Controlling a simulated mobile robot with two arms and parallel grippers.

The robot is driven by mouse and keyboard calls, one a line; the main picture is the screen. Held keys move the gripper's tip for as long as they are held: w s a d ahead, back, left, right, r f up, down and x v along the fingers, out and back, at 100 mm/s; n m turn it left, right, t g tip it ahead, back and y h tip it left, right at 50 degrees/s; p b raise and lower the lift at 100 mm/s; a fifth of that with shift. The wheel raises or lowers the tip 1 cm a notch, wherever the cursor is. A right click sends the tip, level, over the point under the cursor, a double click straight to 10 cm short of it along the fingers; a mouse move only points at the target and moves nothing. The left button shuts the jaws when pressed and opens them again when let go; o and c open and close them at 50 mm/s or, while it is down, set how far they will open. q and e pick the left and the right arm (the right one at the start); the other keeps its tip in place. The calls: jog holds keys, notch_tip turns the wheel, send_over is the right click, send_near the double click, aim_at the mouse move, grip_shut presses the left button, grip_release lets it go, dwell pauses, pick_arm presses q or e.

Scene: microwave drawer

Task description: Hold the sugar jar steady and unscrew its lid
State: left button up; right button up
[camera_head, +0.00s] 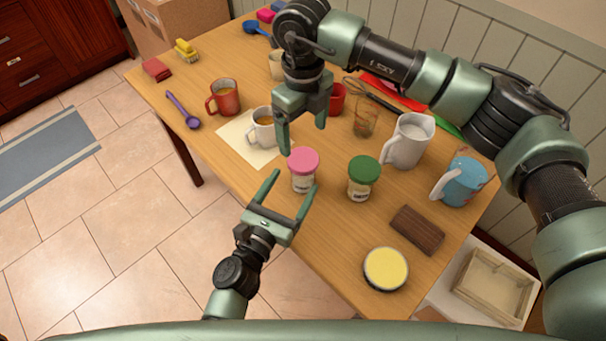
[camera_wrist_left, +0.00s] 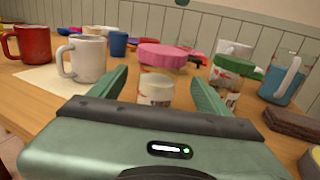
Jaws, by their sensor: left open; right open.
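My left gripper (camera_head: 292,186) is open in front of the pink-lidded jar. In the left wrist view the pink-lidded jar (camera_wrist_left: 155,90) shows between the two fingers, with no visible grip on it. My right gripper (camera_head: 303,138) is open and empty, pointing down, just behind and above the pink lid. Both lids sit on their jars.
A white mug (camera_head: 262,134) on a paper sheet stands left of the pink-lidded jar. The table's front edge is close to my left gripper.

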aim_at(298, 175)
pick_arm(q)
jog(key=x, duration=0.6)
jog(key=shift+w+d, duration=0.1)
jog(key=shift+w, duration=0.2)
grip_shut()
